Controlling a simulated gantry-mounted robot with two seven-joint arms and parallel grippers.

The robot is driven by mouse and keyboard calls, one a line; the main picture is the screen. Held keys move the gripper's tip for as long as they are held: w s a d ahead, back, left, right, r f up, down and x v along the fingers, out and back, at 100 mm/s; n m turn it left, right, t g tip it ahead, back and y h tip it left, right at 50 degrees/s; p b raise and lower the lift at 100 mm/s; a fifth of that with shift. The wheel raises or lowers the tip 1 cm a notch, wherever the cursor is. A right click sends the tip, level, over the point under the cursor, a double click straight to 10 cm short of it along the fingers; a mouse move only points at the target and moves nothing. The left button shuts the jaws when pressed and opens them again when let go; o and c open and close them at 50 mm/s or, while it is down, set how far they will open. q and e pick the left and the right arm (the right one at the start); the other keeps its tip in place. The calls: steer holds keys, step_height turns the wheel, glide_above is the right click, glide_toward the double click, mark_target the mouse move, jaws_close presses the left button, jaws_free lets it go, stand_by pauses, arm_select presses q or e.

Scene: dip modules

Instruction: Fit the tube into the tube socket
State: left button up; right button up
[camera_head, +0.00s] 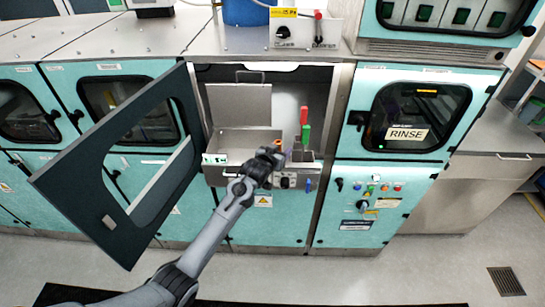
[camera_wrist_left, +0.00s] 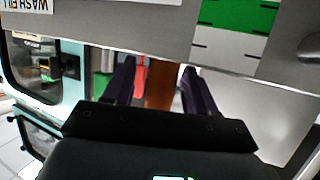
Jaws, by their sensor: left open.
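My left gripper (camera_head: 272,154) is at the front of an open module bay. In the left wrist view its two dark fingers (camera_wrist_left: 158,72) stand apart. An orange-brown upright piece (camera_wrist_left: 160,90) shows in the gap between them; I cannot tell whether it is the tube or how far beyond the fingers it is. In the head view a small orange spot (camera_head: 279,144) shows beside the gripper. I cannot make out the tube or the tube socket for certain; the gripper hides part of the bay's front. My right gripper is not in view.
A dark-framed door (camera_head: 75,180) stands open left of the bay. A red and green upright handle (camera_head: 304,127) stands just right of the gripper. A metal tray (camera_head: 240,140) lies behind it. A green and white label (camera_head: 214,158) is on the front edge. The rinse module (camera_head: 408,115) is closed.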

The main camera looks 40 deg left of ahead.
arm_select(q)
steer(key=b+v, duration=0.2)
steer(key=v, duration=1)
steer(key=s+d+f+m+g+h, duration=0.25)
steer(key=s+d+f+g, duration=0.25)
steer(key=s+d+f, duration=0.7)
steer(key=s+d+f+m+g, duration=0.1)
steer(key=s+d+g, duration=0.1)
steer(key=s, duration=0.8)
steer(key=s+d+f+m+g+h, duration=0.1)
steer(key=s+d, duration=0.4)
steer(key=s, duration=0.5)
steer(key=shift+s+f+g, duration=0.25)
steer(key=shift+f+g, duration=0.4)
steer(key=shift+g, duration=0.35)
steer(key=shift+d+r+m+p, duration=0.1)
steer(key=shift+m+p, duration=0.15)
steer(key=shift+p, duration=0.1)
step_height(320, 180, up, 7)
steer(key=p, duration=0.6)
steer(key=shift+p, duration=0.35)
steer(key=shift+f, duration=0.2)
